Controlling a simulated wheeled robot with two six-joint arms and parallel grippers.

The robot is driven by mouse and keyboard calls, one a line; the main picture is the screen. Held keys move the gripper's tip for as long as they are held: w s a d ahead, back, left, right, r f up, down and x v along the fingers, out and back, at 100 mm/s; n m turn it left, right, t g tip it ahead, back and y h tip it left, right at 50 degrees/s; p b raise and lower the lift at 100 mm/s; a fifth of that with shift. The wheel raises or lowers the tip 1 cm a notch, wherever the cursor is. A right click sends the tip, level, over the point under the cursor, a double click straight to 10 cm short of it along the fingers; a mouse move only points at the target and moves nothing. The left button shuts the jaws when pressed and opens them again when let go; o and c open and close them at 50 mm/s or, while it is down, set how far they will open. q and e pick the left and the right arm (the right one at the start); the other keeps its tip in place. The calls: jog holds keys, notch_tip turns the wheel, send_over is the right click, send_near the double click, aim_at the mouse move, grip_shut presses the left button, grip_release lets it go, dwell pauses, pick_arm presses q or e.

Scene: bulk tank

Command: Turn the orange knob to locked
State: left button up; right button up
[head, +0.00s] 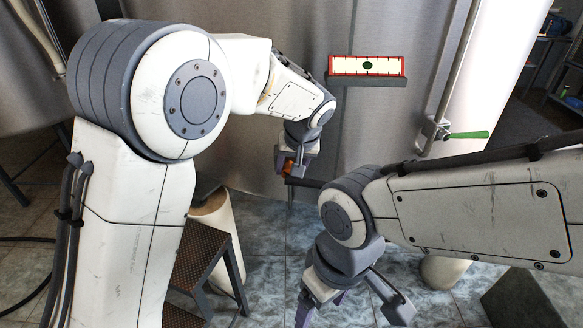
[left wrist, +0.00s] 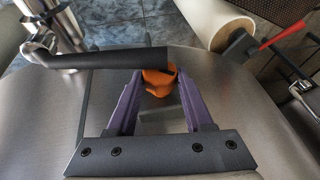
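The orange knob (head: 288,167) is low on the front of the steel tank, mostly hidden by my left gripper (head: 294,160) in the head view. In the left wrist view the knob (left wrist: 158,82) lies between the tips of my left gripper's purple fingers (left wrist: 160,76). The fingers are part-way in and appear to touch it on both sides. A black handle (left wrist: 110,57) runs across just beyond the knob and hides part of it. I cannot read the knob's position. My right gripper (head: 350,300) is open and empty, low over the floor.
A red-framed panel with a dark green oval (head: 367,66) sits on the tank above right. A green-handled lever (head: 467,135) is at the right. A step stool (head: 203,255) stands below left, and a dark block (head: 525,300) lies at the lower right.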

pick_arm(q)
jog(key=shift+d+y, duration=0.15)
jog(key=shift+y, duration=0.45)
grip_shut()
pick_arm(e)
jog(key=shift+r, duration=0.25)
pick_arm(q)
jog(key=o, duration=1.3)
grip_release()
jog(key=shift+r, duration=0.1)
jog(key=p+v, duration=0.2)
jog(key=v, duration=0.8)
jog(key=shift+s+d+r, duration=0.1)
jog(key=shift+s, duration=0.05)
pick_arm(e)
jog(key=shift+r, duration=0.9)
